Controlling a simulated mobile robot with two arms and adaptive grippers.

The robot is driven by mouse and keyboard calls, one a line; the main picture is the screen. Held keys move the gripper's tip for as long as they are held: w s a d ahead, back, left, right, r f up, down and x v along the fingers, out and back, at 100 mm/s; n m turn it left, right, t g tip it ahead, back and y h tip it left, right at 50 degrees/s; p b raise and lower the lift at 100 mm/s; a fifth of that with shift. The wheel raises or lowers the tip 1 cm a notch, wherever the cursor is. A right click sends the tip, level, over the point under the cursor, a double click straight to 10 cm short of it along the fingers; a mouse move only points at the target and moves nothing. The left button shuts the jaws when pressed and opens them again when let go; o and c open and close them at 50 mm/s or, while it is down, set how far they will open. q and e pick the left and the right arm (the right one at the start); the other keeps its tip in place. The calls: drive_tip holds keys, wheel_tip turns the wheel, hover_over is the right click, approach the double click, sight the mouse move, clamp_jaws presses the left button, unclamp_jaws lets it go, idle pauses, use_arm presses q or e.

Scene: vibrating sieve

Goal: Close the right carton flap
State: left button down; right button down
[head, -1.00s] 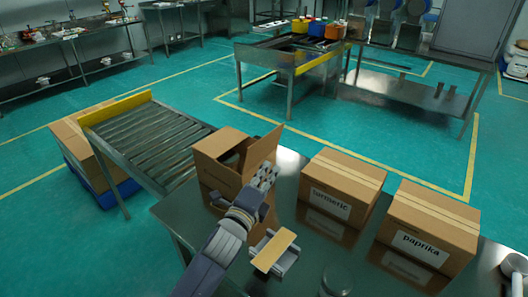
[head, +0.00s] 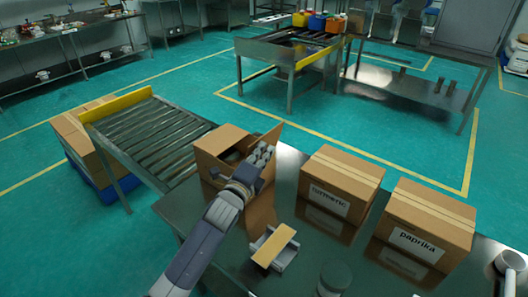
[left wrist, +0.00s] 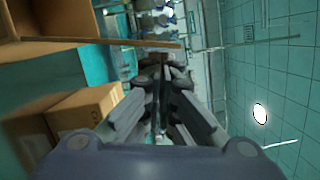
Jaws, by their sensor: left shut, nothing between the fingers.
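An open cardboard carton (head: 214,147) stands at the left end of the steel table. Its right flap (head: 274,135) is raised and slants up to the right. My left gripper (head: 262,155) is in front of this flap at the carton's right side, covering much of it. I cannot tell whether they touch. In the left wrist view the gripper (left wrist: 160,80) is shut and empty, its fingers pointing towards a thin cardboard edge (left wrist: 130,43). The carton (left wrist: 25,25) shows at the upper left there. My right gripper is not in view.
Closed turmeric (head: 340,180) and paprika (head: 425,222) cartons stand to the right on the steel table (head: 200,215). A small holder with a tan top (head: 274,246) and a dark-lidded jar (head: 335,277) are near the front. A roller conveyor (head: 155,140) lies left.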

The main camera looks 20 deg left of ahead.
use_arm(q)
drive_tip(key=shift+a, duration=0.1)
drive_tip(key=shift+w+a+r+n+p, duration=0.1)
drive_tip(key=shift+a+r+n+p, duration=0.15)
drive_tip(key=shift+p, duration=0.2)
